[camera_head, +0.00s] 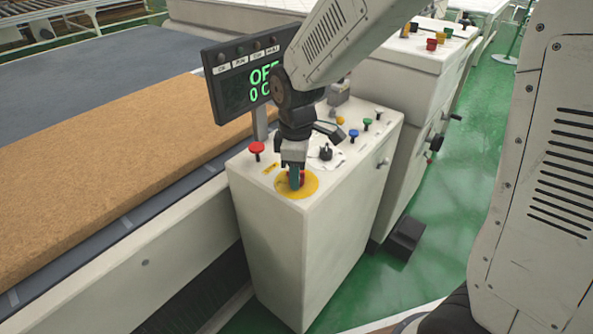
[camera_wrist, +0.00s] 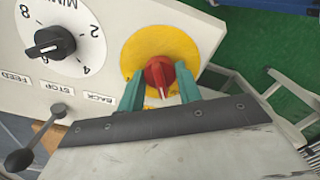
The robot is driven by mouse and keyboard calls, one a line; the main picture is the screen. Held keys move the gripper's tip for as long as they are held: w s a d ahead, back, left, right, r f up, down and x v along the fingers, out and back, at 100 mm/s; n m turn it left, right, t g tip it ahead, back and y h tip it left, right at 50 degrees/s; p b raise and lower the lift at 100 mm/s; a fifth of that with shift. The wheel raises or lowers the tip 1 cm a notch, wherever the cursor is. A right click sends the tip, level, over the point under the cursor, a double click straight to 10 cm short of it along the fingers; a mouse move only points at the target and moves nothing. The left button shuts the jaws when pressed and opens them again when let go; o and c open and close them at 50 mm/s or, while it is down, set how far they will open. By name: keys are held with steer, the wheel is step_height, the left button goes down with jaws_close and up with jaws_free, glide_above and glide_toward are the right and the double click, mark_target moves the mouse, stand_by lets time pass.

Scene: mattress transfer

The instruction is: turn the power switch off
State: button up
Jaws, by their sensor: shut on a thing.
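The power switch is a red rotary knob (camera_wrist: 159,73) on a round yellow plate (camera_wrist: 150,50) on the control cabinet's top. In the head view the yellow plate (camera_head: 310,185) is at the cabinet's near corner, and the red knob (camera_head: 302,177) is mostly hidden by my gripper. My gripper (camera_head: 296,182) points down onto the knob. In the wrist view its green fingers (camera_wrist: 160,90) are shut on the knob, one on each side. The display (camera_head: 262,80) behind reads "OFF" with a "0" line below, partly hidden by my arm.
The white cabinet (camera_head: 290,250) also carries a red mushroom button (camera_head: 257,148), a black dial (camera_head: 326,152) and several coloured buttons. A conveyor with a brown mat (camera_head: 110,170) runs along the left. A black pedal (camera_head: 405,238) sits on the green floor at right.

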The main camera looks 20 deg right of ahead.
steer(key=shift+n, duration=1.2)
steer(key=o, duration=1)
steer(key=shift+r, duration=0.15)
step_height(320, 180, up, 8)
steer(key=shift+f, duration=0.2)
